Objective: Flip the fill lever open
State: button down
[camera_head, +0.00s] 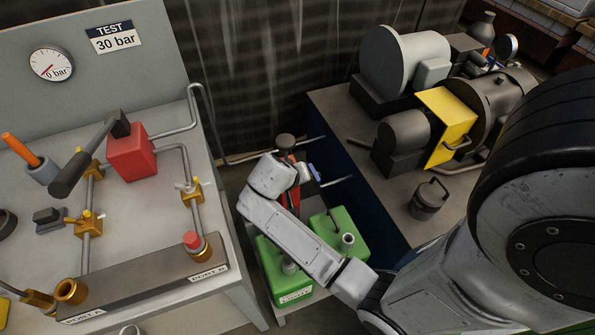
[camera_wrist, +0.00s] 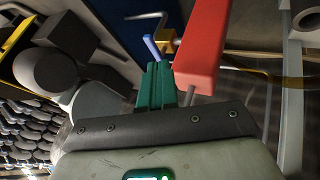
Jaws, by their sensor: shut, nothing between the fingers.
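A small blue lever (camera_head: 314,171), likely the fill lever, shows just right of my gripper in the head view. In the wrist view the blue lever (camera_wrist: 151,46) slants up beside a small brass valve body (camera_wrist: 166,38). My gripper (camera_wrist: 158,66) has its green fingers together with nothing between them. The fingertips are just short of the lever; I cannot tell if they touch it. In the head view my gripper (camera_head: 303,174) is small and its fingers are hard to make out. The lever's lower end is partly hidden by the fingers in the wrist view.
A red block (camera_wrist: 201,50) stands close right of my fingers in the wrist view. Two green canisters (camera_head: 284,272) stand below my arm. A test bench (camera_head: 150,230) with a gauge (camera_head: 51,64) is left; a machine bench (camera_head: 335,106) is right.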

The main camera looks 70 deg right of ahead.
aim_at(314, 174)
jog(key=shift+w+d, duration=0.15)
jog(key=b+x, duration=0.1)
jog(key=x, duration=0.9)
dwell(0.5)
jog(key=shift+s+n, duration=0.3)
jog(key=shift+n, duration=0.1)
